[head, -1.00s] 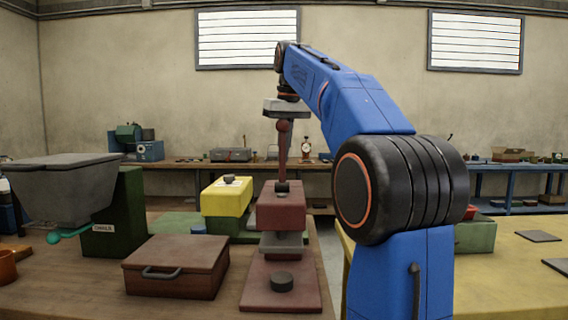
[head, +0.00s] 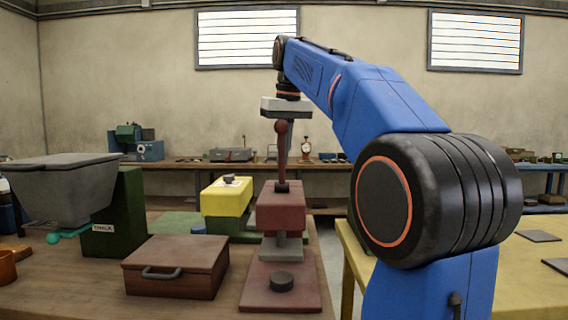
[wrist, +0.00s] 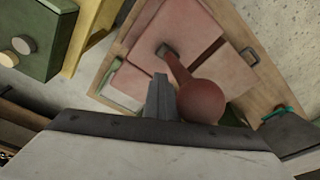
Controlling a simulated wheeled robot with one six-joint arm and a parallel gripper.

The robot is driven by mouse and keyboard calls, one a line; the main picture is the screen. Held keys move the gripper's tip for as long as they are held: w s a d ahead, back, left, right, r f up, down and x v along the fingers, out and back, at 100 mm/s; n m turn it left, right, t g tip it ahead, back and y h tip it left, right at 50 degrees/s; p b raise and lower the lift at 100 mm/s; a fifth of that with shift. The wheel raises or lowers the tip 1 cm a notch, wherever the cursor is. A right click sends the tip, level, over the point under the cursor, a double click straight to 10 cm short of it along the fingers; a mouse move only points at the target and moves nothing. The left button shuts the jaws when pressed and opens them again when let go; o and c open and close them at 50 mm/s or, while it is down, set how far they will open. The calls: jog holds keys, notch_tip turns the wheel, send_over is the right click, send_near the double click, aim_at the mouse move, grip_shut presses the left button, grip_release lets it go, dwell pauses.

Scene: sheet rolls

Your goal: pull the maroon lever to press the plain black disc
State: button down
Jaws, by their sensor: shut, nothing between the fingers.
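The maroon press (head: 281,208) stands on the wooden table with its maroon lever (head: 283,150) upright and ball-topped. A grey ram (head: 281,252) hangs below its block. The plain black disc (head: 281,282) lies on the press's maroon base plate, apart from the ram in this view. My gripper's fingers (wrist: 160,96) are shut and empty, close beside the lever's ball (wrist: 202,100) in the wrist view; contact is unclear. I cannot make out the disc in the wrist view.
A brown chest (head: 176,265) stands left of the press. A grey hopper (head: 70,185) on a green stand is farther left. A yellow block (head: 226,197) is behind. A yellow table (head: 530,280) is at the right, across a gap of floor.

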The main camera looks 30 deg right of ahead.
jog(key=s+a, duration=0.1)
jog(key=s, duration=0.1)
jog(key=s+a, duration=0.2)
jog(key=shift+s, duration=0.15)
dwell(0.5)
jog(key=w+d, duration=0.6)
jog(key=w, duration=0.4)
jog(key=shift+d, duration=0.4)
dwell(0.6)
dwell(0.4)
jog(key=shift+w, duration=0.1)
